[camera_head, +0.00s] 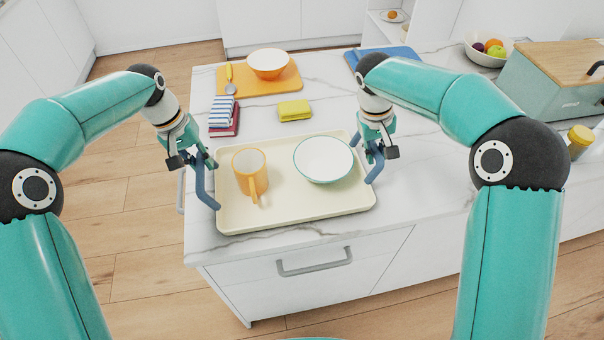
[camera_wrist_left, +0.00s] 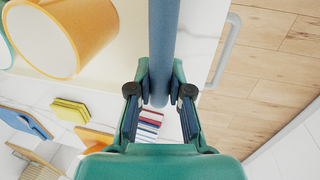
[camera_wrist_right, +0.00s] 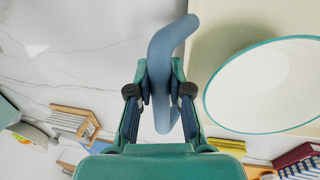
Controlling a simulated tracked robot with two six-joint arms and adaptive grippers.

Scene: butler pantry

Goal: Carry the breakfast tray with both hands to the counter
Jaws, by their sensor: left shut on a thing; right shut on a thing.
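The cream breakfast tray (camera_head: 290,213) is level over the near end of the marble counter (camera_head: 420,195). I cannot tell whether it touches the top. An orange mug (camera_head: 249,176) stands on its left part and a white bowl with a teal rim (camera_head: 323,160) on its right part. My left gripper (camera_head: 201,161) is shut on the tray's blue left handle (camera_wrist_left: 163,45). My right gripper (camera_head: 376,150) is shut on the blue right handle (camera_wrist_right: 173,45). The mug (camera_wrist_left: 60,35) and bowl (camera_wrist_right: 268,85) also show close in the wrist views.
Behind the tray lie a yellow sponge (camera_head: 295,110), folded cloths (camera_head: 223,115) and an orange board (camera_head: 285,83) with a bowl (camera_head: 267,63). A bread bin (camera_head: 550,85), fruit bowl (camera_head: 487,57) and jar (camera_head: 579,139) are at the right. Bare counter lies right of the tray.

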